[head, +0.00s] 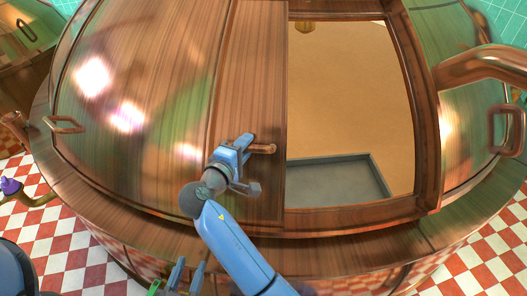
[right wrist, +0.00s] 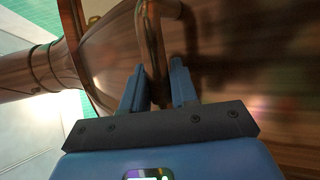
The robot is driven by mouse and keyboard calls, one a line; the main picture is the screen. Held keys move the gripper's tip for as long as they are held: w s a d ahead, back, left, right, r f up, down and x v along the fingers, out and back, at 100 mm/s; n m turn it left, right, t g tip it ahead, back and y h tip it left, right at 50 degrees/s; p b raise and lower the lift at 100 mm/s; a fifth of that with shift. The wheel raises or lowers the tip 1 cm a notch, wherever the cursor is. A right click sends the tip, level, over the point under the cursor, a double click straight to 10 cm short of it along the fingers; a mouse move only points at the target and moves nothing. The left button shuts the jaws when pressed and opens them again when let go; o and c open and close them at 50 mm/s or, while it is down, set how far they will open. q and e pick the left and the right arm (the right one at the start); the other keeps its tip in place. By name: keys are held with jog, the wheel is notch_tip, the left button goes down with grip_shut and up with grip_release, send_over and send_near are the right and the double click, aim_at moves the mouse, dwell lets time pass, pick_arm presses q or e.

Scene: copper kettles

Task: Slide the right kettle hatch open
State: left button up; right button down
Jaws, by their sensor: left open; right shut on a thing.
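The big copper right kettle (head: 140,85) fills the head view. Its sliding hatch (head: 248,75) stands left of a wide rectangular opening (head: 350,95), which shows a tan interior. My right gripper (head: 250,150) is shut on the hatch handle (head: 265,149) near the hatch's right edge. In the right wrist view, the handle (right wrist: 151,35) runs between the two blue fingers of this gripper (right wrist: 157,78). My left gripper (head: 182,276) is open and empty at the bottom of the head view, apart from the kettle handle.
A grey-blue flat surface with a rim (head: 335,180) shows low inside the opening. A copper frame (head: 415,100) borders the opening on the right. Other handles (head: 65,125) stick out from the kettle. Another kettle (head: 25,50) stands at the upper left. Red-and-white checkered floor (head: 50,235) surrounds the base.

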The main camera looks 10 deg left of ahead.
jog(key=shift+s+a+f, duration=0.15)
jog(key=shift+f, duration=0.1)
jog(key=c, duration=1.2)
grip_release()
jog(key=shift+o, duration=1.1)
jog(key=shift+s+r, duration=0.1)
jog(key=shift+s, duration=0.05)
pick_arm(q)
jog(key=shift+s, duration=0.35)
pick_arm(e)
jog(key=shift+s+r, duration=0.2)
pick_arm(q)
jog(key=shift+w, duration=0.1)
pick_arm(e)
jog(key=shift+w+d, duration=0.2)
jog(key=shift+w, duration=0.05)
